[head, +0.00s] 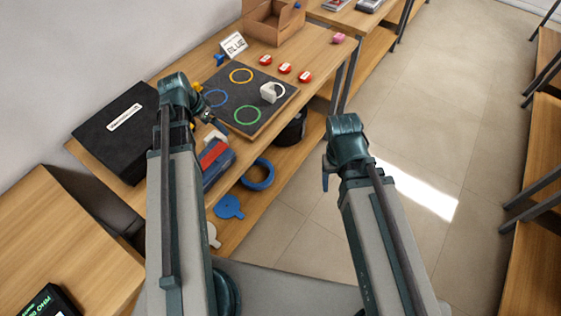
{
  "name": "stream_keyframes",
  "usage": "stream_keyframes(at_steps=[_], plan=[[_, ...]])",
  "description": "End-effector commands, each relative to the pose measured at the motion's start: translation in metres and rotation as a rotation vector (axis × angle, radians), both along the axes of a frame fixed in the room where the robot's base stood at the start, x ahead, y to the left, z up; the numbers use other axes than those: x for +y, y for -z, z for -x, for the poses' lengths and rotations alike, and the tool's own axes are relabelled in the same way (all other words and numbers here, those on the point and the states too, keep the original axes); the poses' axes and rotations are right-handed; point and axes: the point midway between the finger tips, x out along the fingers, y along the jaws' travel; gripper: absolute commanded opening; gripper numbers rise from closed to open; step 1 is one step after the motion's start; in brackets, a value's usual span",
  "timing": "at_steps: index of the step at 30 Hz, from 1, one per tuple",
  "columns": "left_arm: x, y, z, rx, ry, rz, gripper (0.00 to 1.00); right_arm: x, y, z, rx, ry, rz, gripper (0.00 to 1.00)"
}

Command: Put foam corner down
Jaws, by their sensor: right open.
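A small whitish block (268,92), which looks like the foam corner, rests on the dark mat (220,88) at the white ring (280,90). My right gripper (325,179) is open and hangs over the floor, right of the table and well apart from the block. My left gripper (207,117) is at the mat's near left edge, mostly hidden behind its own wrist; its jaws cannot be made out. A pale piece (214,137) shows just below it, and I cannot tell whether they touch.
The mat also has yellow (241,75), blue (215,98) and green (247,115) rings. Red pieces (285,68) line its far right side. A black case (115,130) and cardboard box (273,22) stand on the table. A lower shelf holds a blue ring (258,174).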

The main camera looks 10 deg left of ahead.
Motion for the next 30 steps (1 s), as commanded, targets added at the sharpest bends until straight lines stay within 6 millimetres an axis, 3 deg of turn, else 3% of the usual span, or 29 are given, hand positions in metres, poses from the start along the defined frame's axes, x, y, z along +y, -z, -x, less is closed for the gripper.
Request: stream_keyframes(at_steps=[1, 6, 12, 15, 21, 30], plan=[[-0.03, 0.002, 0.003, 0.03, 0.015, 0.002, 1.0, 0.0, 0.0, 0.0, 0.0, 0.0, 0.0, 0.68], [-0.127, 0.009, 0.024, 0.164, 0.02, -0.029, 1.0, 0.0, 0.0, 0.0, 0.0, 0.0, 0.0, 0.68], [-0.217, 0.013, 0.068, 0.281, -0.007, -0.119, 1.0, 0.0, 0.0, 0.0, 0.0, 0.0, 0.0, 0.68], [-0.247, 0.013, 0.089, 0.313, -0.028, -0.169, 1.0, 0.0, 0.0, 0.0, 0.0, 0.0, 0.0, 0.68], [-0.279, 0.012, 0.117, 0.334, -0.062, -0.239, 1.0, 0.0, 0.0, 0.0, 0.0, 0.0, 0.0, 0.68], [-0.286, 0.011, 0.123, 0.338, -0.077, -0.259, 1.0, 0.0, 0.0, 0.0, 0.0, 0.0, 0.0, 0.68]])
